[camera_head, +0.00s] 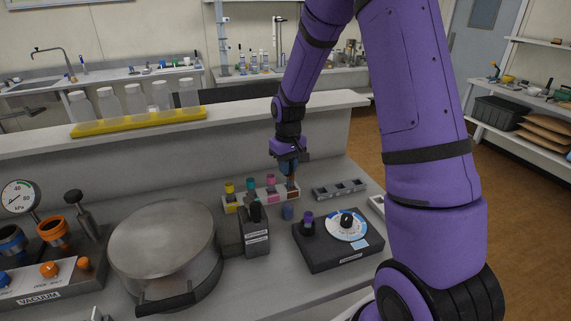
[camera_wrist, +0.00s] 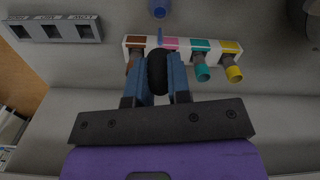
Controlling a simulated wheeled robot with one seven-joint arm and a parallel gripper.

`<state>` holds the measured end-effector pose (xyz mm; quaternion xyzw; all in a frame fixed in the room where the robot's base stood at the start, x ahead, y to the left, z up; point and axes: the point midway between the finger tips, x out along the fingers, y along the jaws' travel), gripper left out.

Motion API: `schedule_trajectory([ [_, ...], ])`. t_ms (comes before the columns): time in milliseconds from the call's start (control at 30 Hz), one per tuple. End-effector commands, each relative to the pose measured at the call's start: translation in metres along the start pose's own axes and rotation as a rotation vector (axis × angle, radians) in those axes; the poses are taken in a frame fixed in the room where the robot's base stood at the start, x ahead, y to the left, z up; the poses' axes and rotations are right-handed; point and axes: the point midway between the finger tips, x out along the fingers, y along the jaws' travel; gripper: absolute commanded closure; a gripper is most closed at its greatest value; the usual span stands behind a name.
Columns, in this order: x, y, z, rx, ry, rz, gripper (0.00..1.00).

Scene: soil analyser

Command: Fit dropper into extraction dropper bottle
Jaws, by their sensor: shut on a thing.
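My gripper (camera_head: 290,168) is above the brown end of a reagent rack (camera_head: 260,199). In the wrist view, its blue fingers (camera_wrist: 158,75) are shut on the black bulb of the dropper (camera_wrist: 157,72). A thin bluish piece shows past the bulb against the rack. A brown bottle (camera_head: 293,180) stands at the rack's right end, below and close to the gripper. I cannot tell whether the dropper touches it. It is partly covered by a finger in the wrist view (camera_wrist: 131,63). Which bottle is the extraction one is not readable.
The rack also holds yellow-capped (camera_head: 229,188), teal-capped (camera_head: 250,184) and pink-capped (camera_head: 271,181) bottles. A black dial device (camera_head: 340,247), a slotted grey holder (camera_head: 340,189) and a round lidded vessel (camera_head: 165,250) stand nearby.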

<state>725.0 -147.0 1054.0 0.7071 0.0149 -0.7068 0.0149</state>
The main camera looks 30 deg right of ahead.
Motion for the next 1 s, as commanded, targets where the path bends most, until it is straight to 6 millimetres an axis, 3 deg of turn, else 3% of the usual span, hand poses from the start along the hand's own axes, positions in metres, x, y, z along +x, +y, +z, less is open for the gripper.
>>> schedule_trajectory([
  [267, 0.003, 0.000, 0.000, -0.001, -0.001, 0.000, 0.89],
  [733, 0.036, 0.000, 0.001, -0.001, -0.002, 0.000, 0.89],
  [1000, 0.038, 0.000, 0.000, -0.001, 0.000, 0.000, 0.89],
])
